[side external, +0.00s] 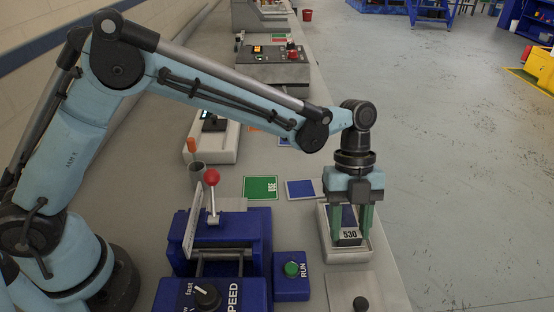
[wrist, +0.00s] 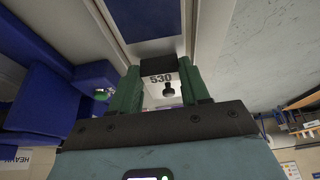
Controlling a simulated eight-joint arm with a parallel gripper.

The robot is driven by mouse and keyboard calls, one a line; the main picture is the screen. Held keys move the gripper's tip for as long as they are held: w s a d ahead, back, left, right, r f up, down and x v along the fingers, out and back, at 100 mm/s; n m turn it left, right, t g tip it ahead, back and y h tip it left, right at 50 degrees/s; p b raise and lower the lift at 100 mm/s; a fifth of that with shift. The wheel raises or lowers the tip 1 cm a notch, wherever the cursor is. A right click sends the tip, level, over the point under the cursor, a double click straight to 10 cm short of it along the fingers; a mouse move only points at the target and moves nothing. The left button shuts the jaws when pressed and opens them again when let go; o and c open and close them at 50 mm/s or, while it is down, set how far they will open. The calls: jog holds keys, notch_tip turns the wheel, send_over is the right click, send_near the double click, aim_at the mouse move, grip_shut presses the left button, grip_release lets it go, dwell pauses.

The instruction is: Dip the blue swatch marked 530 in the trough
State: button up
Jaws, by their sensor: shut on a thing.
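My gripper (side external: 350,233) points down over the pale trough (side external: 358,257) at the bench's right side. I cannot tell whether this surface is swatch cloth or trough contents, or whether the swatch touches anything below.
A blue machine (side external: 225,225) with a red-ball lever (side external: 212,177), a speed knob (side external: 205,295) and a green RUN button (side external: 291,269) stands left of the trough. Green (side external: 260,188) and blue (side external: 300,189) swatches lie behind. A black knob (side external: 361,303) is in front. The bench edge is close right.

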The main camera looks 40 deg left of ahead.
jog(key=shift+r, duration=1.35)
jog(key=shift+r, duration=0.1)
jog(key=shift+r, duration=1.4)
